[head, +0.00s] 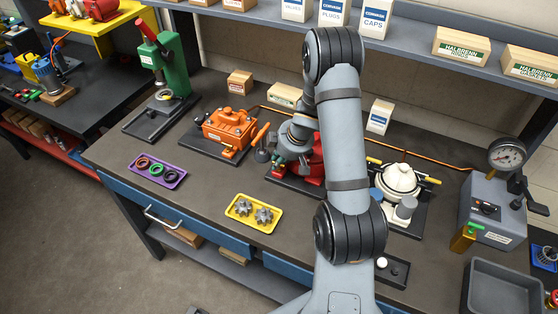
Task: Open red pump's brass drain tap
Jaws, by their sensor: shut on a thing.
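The red pump (312,171) stands on a dark base plate in the middle of the bench, largely hidden behind my arm. My gripper (277,162) is low at the left side of the red pump, pointing down, small and dark in this view. It is shut on a small part there, at the pump's left side. The brass drain tap cannot be made out; the gripper and wrist cover that spot. How far the tap is turned cannot be seen.
An orange pump (229,128) with an orange lever stands close left of my gripper. A white pump (401,183) stands to the right. A purple tray (170,183) and a yellow tray (238,221) lie in front. A grey gauge box (490,209) is far right.

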